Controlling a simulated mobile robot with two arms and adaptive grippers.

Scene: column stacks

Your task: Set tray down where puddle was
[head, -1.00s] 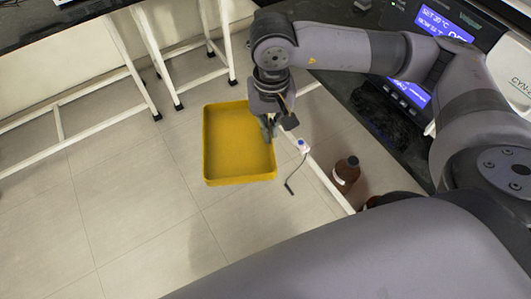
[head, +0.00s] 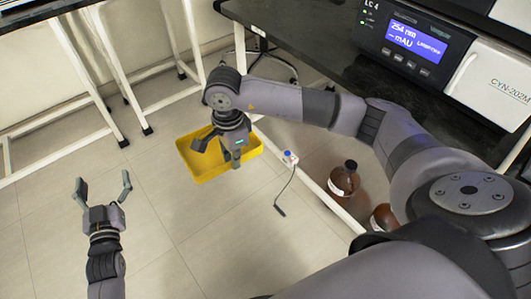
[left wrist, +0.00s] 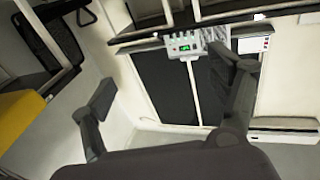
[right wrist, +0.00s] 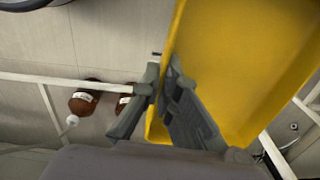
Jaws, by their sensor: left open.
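The yellow tray (head: 190,170) is rectangular with raised walls and appears over the tiled floor beside the bench. It looks empty in the parts that show; my right arm covers its middle. My right gripper (head: 236,161) is at its near right side. In the right wrist view the fingertips (right wrist: 162,75) close around the tray's wall (right wrist: 240,75). I cannot tell whether the tray touches the floor. My left gripper (head: 104,183) is open and empty, left of the tray and apart from it. No puddle shows.
A brown bottle (head: 342,182) and a second brown bottle (head: 384,218) stand under the bench at right. A small white item with a blue top (head: 289,157) and a dark cord is by the bench's lower rail. White table legs stand at left. Floor in front is clear.

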